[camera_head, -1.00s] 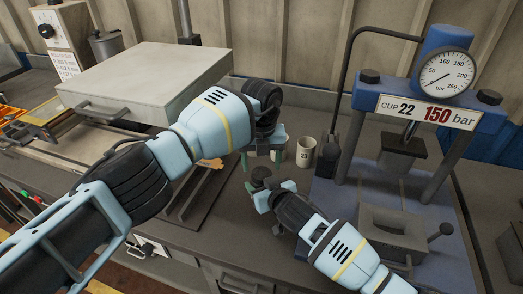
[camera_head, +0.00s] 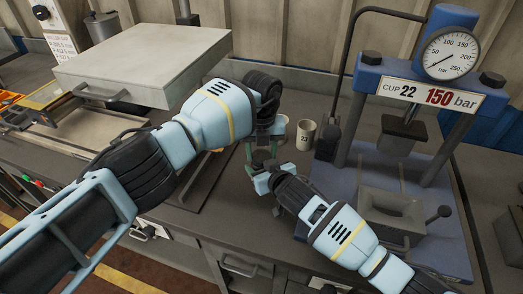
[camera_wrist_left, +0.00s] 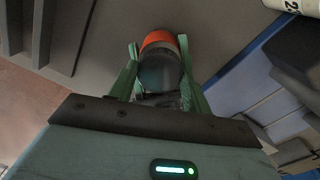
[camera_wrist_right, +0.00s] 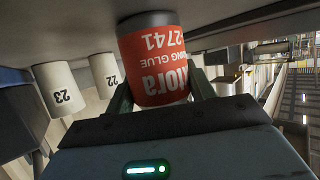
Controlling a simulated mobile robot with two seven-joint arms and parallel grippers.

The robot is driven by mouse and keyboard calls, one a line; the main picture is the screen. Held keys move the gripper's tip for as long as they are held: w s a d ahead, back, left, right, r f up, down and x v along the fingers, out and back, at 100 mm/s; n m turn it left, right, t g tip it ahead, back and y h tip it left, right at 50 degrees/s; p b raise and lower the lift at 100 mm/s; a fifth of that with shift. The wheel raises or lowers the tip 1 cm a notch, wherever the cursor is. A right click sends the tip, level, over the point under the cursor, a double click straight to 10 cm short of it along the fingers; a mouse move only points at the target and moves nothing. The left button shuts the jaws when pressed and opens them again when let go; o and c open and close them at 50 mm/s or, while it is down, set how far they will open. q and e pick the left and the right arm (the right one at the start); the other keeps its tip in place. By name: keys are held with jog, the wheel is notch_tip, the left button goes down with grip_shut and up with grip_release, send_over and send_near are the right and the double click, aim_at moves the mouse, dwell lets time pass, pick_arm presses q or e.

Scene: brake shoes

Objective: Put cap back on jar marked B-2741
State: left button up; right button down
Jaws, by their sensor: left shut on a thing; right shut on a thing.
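My left gripper (camera_head: 262,152) points down over the bench in the head view. In the left wrist view its green fingers (camera_wrist_left: 163,85) are shut around a dark grey round piece (camera_wrist_left: 160,72), apparently the cap. An orange-red surface (camera_wrist_left: 158,40) shows just beyond it. My right gripper (camera_head: 264,176) is close below the left one. In the right wrist view it is shut on the jar (camera_wrist_right: 153,60), with a red label reading 2741 upside down in that picture and a dark base. The grippers largely hide the jar in the head view. I cannot tell whether cap and jar touch.
Cup 23 (camera_head: 305,136) stands behind the grippers, and cup 22 (camera_wrist_right: 104,75) is beside it. The blue press (camera_head: 425,95) with its gauge stands to the right. A large grey box lid (camera_head: 145,65) is at the left.

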pick_arm(q)
jog(key=shift+m, duration=1.6)
jog(key=o, duration=1.1)
jog(key=shift+r, duration=0.1)
jog(key=shift+r, duration=2.15)
jog(key=shift+c, duration=0.3)
jog(key=shift+r+m, duration=0.6)
jog(key=shift+r, duration=1.15)
jog(key=shift+c, duration=0.2)
